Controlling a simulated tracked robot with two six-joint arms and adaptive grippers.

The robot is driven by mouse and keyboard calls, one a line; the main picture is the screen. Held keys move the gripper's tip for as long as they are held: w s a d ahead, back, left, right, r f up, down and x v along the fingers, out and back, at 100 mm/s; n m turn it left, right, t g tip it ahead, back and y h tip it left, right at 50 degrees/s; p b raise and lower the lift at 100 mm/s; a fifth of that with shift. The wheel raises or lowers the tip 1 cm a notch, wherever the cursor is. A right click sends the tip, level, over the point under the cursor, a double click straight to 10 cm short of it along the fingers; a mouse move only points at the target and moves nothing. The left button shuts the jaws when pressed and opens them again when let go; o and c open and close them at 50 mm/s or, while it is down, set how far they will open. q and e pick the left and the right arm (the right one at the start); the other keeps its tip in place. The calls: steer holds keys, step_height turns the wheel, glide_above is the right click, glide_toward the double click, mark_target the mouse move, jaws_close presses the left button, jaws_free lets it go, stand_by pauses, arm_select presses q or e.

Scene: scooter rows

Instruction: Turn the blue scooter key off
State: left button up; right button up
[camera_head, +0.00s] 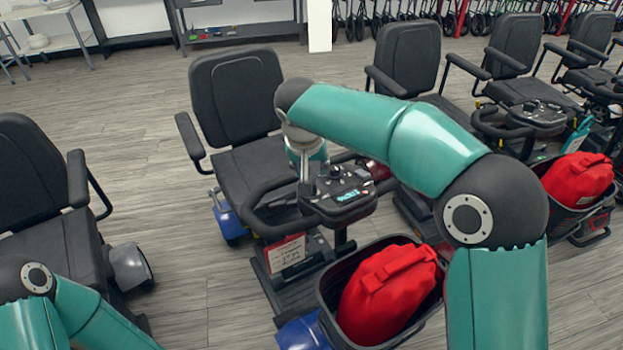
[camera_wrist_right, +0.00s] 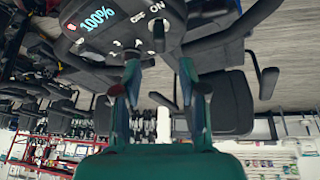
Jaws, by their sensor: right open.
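The blue scooter (camera_head: 228,218) stands in the middle of the head view, with a black seat and blue body parts. Its control console (camera_head: 352,206) has a lit display. The console also shows in the right wrist view (camera_wrist_right: 88,45), upside down, with "100%" lit and an ON label beside a small dark switch area. My right gripper (camera_head: 305,186) points down at the console's left side. In the wrist view its two fingers (camera_wrist_right: 160,78) are apart, with nothing between them. My left arm enters at bottom left; its gripper is out of view.
A red bag (camera_head: 388,292) sits in the black front basket (camera_head: 330,300). Black handlebars (camera_head: 262,222) curve around the console near my gripper. Other scooters stand left and right, one with a red bag (camera_head: 577,180). Open floor (camera_head: 150,160) lies left of the blue scooter.

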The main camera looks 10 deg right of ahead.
mark_target(313, 179)
steer(key=x, duration=0.6)
steer(key=shift+w+d+f, duration=0.1)
steer(key=shift+w+f, duration=0.05)
steer(key=shift+f, duration=0.25)
